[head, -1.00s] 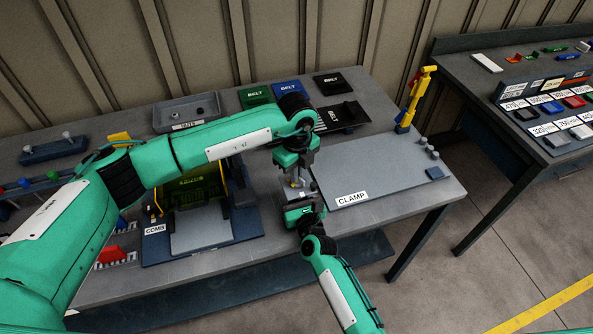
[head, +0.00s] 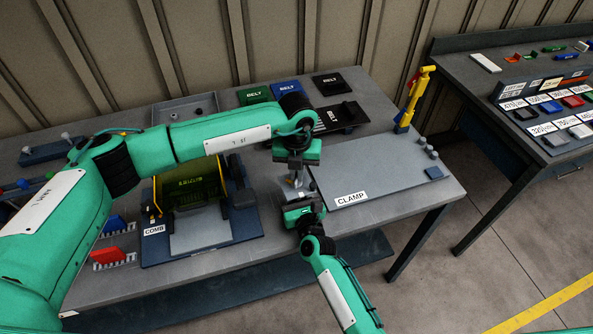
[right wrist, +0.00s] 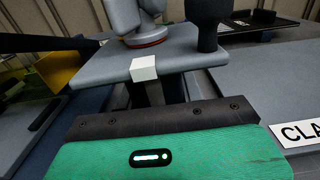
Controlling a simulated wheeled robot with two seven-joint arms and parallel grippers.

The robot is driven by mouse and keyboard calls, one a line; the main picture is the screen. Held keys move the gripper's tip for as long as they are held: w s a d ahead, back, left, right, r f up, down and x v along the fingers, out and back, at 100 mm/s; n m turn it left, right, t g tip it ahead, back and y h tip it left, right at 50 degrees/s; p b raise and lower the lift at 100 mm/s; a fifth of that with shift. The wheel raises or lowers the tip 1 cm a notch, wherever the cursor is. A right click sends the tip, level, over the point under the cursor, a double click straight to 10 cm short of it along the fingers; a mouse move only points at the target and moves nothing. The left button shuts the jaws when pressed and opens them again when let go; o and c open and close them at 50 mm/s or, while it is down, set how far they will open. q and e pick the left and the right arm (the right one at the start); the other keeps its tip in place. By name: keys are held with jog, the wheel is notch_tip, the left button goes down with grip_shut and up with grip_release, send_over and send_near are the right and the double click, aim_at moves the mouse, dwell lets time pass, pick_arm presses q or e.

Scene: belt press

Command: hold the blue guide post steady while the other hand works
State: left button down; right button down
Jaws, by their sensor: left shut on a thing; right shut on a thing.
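My left gripper (head: 294,180) points down at the table between the comb station (head: 158,252) and the grey clamp plate (head: 385,165). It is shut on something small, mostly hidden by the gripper. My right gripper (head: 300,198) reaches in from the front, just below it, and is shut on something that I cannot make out. I cannot clearly pick out a blue guide post; it may be hidden between the grippers. In the right wrist view, a grey-blue slab (right wrist: 95,70) with a white block (right wrist: 143,69), a grey rounded part (right wrist: 145,36) and a dark knob (right wrist: 207,20) lies ahead.
Green, blue and black belt trays (head: 330,82) stand at the back. A yellow upright tool (head: 415,98) stands at the clamp plate's far right. Red (head: 108,254) and blue pieces sit in racks at left. A second bench with labelled bins (head: 553,105) stands at right.

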pick_arm(q)
jog(key=m, duration=0.6)
jog(key=shift+d, duration=0.1)
jog(key=m, duration=0.6)
jog(key=shift+s+m, duration=0.1)
jog(key=shift+m, duration=0.3)
jog(key=c, duration=1.6)
grip_release()
jog(key=shift+o, duration=0.2)
jog(key=shift+r, duration=0.15)
notch_tip(320, 180, up, 12)
